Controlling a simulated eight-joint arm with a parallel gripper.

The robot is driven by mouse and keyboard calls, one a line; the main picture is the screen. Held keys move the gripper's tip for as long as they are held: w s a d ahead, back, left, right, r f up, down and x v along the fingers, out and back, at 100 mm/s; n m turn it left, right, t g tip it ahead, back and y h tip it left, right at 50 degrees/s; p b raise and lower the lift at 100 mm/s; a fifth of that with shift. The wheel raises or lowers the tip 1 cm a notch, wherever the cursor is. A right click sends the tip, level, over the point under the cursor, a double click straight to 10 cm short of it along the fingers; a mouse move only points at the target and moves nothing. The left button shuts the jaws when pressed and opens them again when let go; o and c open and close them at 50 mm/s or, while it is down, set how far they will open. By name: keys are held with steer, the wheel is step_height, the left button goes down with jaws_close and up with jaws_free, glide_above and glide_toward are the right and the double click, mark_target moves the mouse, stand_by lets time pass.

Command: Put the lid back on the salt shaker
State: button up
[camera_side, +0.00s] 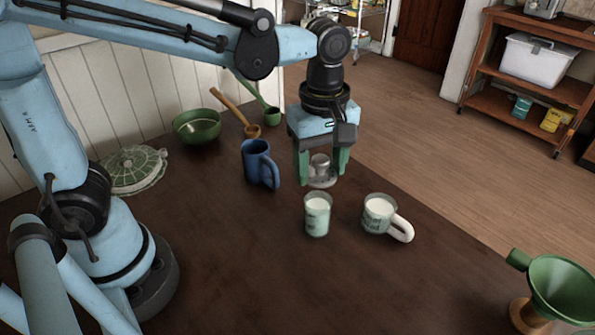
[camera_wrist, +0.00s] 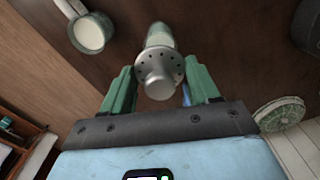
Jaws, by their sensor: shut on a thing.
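My gripper (camera_side: 322,172) is shut on the lid (camera_side: 320,181), a silvery metal cap with a raised knob and a flange with small holes. In the wrist view the lid (camera_wrist: 158,76) sits between the green fingers of my gripper (camera_wrist: 160,72), knob toward the camera. The salt shaker (camera_side: 317,216), a small clear glass with white contents, stands upright and open on the table. In the side view the lid is just above the shaker's rim, apart from it. In the wrist view the shaker (camera_wrist: 160,35) shows partly behind the lid, which hides the rest.
A glass mug (camera_side: 378,214) with white contents stands close right of the shaker. A blue mug (camera_side: 257,163) stands to the left. A green bowl (camera_side: 197,126), ladles, and a patterned green dish (camera_side: 133,169) are farther left. A green funnel (camera_side: 560,288) is front right.

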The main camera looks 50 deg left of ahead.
steer(key=shift+f, duration=2.25)
steer(key=shift+f, duration=0.15)
stand_by(0.4)
steer(key=o, duration=1.3)
steer(key=shift+r, duration=3.5)
steer(key=shift+c, duration=0.5)
jaws_close()
